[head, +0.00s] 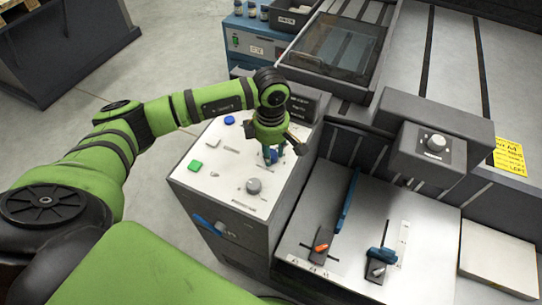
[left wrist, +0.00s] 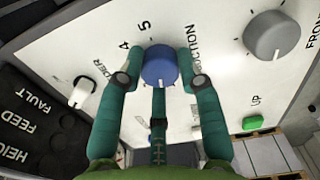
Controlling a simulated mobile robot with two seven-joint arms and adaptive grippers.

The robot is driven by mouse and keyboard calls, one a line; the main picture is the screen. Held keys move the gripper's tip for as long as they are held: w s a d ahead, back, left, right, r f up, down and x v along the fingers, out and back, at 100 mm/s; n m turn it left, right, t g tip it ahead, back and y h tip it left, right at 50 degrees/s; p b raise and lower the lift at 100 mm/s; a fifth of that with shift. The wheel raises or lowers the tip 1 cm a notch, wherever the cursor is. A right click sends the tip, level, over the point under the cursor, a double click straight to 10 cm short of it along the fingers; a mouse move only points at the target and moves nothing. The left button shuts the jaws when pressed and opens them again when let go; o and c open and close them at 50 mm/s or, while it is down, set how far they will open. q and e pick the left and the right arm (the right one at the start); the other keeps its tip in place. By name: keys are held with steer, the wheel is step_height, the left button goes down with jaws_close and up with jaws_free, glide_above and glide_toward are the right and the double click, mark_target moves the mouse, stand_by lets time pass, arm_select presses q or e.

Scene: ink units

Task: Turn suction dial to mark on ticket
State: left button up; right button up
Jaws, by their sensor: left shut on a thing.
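The suction dial (left wrist: 160,66) is a round blue knob on a white control panel (head: 222,160), with the numerals 4 and 5 and partly hidden lettering ending in "UCTION" around it. My left gripper (left wrist: 160,80) is shut on this dial, with green fingers on both sides and a third finger below. In the head view the left gripper (head: 272,155) points down at the panel and mostly hides the dial. A yellow ticket (head: 510,158) lies at the right; its print is too small to read surely. My right gripper is not in view.
A grey knob (head: 254,186), a green button (head: 195,166) and a blue button (head: 229,120) share the panel. A dark box with fault and feed labels (left wrist: 35,120) stands beside it. Another grey knob (head: 437,143) sits on a housing at the right.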

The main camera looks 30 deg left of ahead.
mark_target(271, 153)
arm_select(q)
steer(key=m+b, duration=0.4)
steer(key=b, duration=0.1)
steer(key=shift+f, duration=0.3)
steer(key=shift+r+m+b, duration=0.2)
steer(key=shift+m+b, duration=0.8)
steer(key=shift+b, duration=0.2)
steer(key=shift+s, duration=0.1)
steer(key=o, duration=1.2)
steer(key=shift+c, duration=0.2)
steer(key=shift+r, duration=0.15)
step_height(271, 153, up, 12)
